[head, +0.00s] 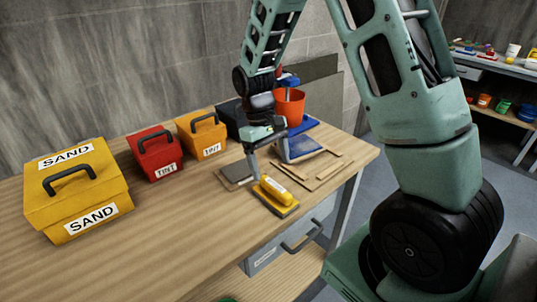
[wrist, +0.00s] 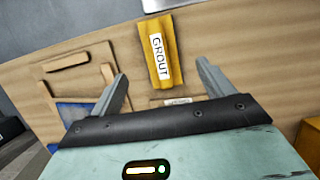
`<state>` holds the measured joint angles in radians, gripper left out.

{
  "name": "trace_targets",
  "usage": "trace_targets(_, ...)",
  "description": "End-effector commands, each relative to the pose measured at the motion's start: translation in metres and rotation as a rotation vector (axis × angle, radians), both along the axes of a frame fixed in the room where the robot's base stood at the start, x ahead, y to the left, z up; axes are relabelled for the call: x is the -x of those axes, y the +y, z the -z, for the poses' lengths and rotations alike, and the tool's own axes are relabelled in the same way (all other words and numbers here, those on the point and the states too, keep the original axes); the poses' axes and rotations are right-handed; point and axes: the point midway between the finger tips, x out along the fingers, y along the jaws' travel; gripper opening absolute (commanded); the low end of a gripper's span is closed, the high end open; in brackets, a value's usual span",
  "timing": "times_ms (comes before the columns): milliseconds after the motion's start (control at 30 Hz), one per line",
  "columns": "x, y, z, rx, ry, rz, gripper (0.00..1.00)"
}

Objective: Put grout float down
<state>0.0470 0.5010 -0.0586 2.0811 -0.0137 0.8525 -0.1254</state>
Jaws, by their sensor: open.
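The grout float (head: 275,194) is a yellow block with a dark base and a white label. It rests on the wooden workbench (head: 135,235) near its front edge. In the wrist view the float (wrist: 161,58), labelled GROUT, lies beyond the fingertips and between their lines. My gripper (head: 256,170) is just above and behind the float in the head view. In the wrist view my gripper (wrist: 163,80) has its two fingers wide apart with nothing between them. The float's underside is hidden.
An orange bucket (head: 290,106), a blue-framed item (head: 305,147) and thin wooden strips (head: 325,168) are to the right. Bare bench lies left of the float.

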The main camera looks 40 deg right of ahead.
Motion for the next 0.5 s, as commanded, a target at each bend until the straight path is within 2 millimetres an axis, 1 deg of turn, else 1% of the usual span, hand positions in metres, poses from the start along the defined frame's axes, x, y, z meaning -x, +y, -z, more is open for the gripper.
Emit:
trace_targets(100,-0.006,0.0,-0.016,0.001,-0.003,0.0,0.8)
trace_targets(200,-0.008,0.001,-0.025,0.001,-0.002,-0.001,0.8)
trace_targets(267,-0.007,0.006,-0.029,-0.003,-0.006,-0.01,0.8)
trace_targets(333,-0.003,0.025,-0.036,-0.015,-0.024,-0.045,0.8)
trace_targets(367,0.001,0.039,-0.04,-0.024,-0.035,-0.069,0.8)
trace_targets(400,0.009,0.061,-0.046,-0.039,-0.056,-0.111,0.8)
trace_targets(467,0.028,0.099,-0.057,-0.063,-0.093,-0.184,0.8)
trace_targets(500,0.045,0.124,-0.064,-0.079,-0.121,-0.241,0.8)
